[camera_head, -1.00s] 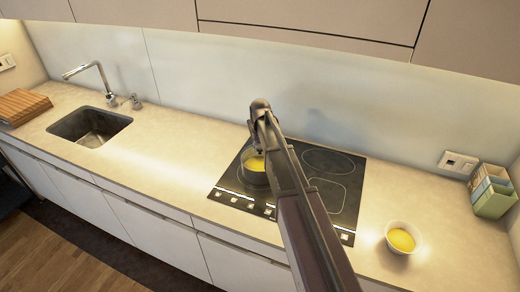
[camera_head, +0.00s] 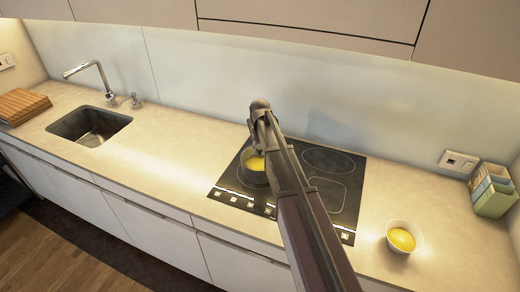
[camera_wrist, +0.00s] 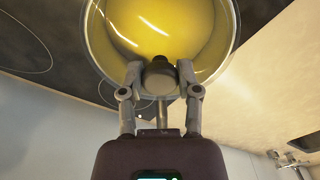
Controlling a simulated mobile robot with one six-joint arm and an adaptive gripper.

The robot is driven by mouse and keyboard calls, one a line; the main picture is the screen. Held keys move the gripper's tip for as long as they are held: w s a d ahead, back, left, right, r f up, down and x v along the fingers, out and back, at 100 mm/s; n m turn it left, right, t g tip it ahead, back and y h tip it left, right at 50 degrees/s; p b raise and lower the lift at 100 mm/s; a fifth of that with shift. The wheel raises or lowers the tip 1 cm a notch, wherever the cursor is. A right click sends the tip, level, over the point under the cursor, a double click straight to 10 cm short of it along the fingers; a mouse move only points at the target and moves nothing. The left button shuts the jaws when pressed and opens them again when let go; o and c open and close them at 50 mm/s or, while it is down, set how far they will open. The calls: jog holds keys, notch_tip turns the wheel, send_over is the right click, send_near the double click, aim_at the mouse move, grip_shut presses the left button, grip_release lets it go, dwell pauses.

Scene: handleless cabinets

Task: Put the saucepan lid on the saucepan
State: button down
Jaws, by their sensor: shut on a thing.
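The saucepan (camera_head: 252,180) is a dark, round pot with yellow contents, standing on the front left of the black hob. My gripper (camera_head: 259,147) is over the saucepan's far side in the head view, partly hidden by my arm. In the wrist view my gripper (camera_wrist: 161,74) is shut on the dark knob of the saucepan lid (camera_wrist: 160,82). The lid looks like clear glass, with bright streaks over the yellow. The saucepan's round rim (camera_wrist: 232,45) shows around it. I cannot tell whether the lid touches the rim all round.
The hob (camera_head: 335,190) has free rings to the right. A white bowl of yellow food (camera_head: 402,238) stands right of it, and a green box (camera_head: 492,192) sits at the far right. The sink (camera_head: 90,126) is left, with clear counter between.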

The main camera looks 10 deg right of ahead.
jog(key=shift+c, duration=1.2)
grip_release()
jog(key=shift+r, duration=0.15)
